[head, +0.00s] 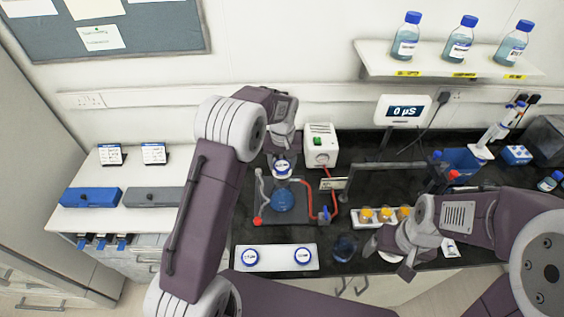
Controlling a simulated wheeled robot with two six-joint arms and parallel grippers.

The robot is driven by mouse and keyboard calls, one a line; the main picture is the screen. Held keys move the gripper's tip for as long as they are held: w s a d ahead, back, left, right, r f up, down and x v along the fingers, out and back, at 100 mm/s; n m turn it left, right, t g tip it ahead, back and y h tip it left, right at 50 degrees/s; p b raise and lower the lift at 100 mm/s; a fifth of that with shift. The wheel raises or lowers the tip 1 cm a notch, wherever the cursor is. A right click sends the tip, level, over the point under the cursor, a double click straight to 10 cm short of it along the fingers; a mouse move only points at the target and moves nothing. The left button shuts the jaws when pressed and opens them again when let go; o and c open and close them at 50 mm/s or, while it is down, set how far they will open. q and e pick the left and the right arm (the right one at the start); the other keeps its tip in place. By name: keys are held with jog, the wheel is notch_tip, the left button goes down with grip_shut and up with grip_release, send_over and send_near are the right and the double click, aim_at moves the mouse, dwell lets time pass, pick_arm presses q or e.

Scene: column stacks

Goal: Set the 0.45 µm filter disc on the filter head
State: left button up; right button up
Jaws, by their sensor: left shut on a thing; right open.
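My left gripper (283,155) is shut on a round white filter disc with a blue rim (282,169). It is directly above the filter flask (283,200), which has a blue round body and stands on a dark base. The filter head is hidden under the disc and gripper, so I cannot tell whether the disc touches it. Two more round discs, left (250,257) and right (304,256), lie on a white tray (277,266) at the bench front. The disc labels are too small to read. My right gripper (388,259) is open near the front edge, right of the tray.
A red tube runs from the flask to a white pump box (320,146). A glass beaker (345,246) stands right of the tray. Orange-topped vials (366,214) stand behind my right gripper. A blue box (92,197) and a grey box (153,197) are on the left counter.

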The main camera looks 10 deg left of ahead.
pick_arm(q)
jog(key=o, duration=1.4)
jog(key=o, duration=0.4)
notch_tip(320, 180, up, 9)
jog(key=p, duration=0.7)
jog(key=shift+p, duration=0.35)
jog(key=shift+f, duration=0.1)
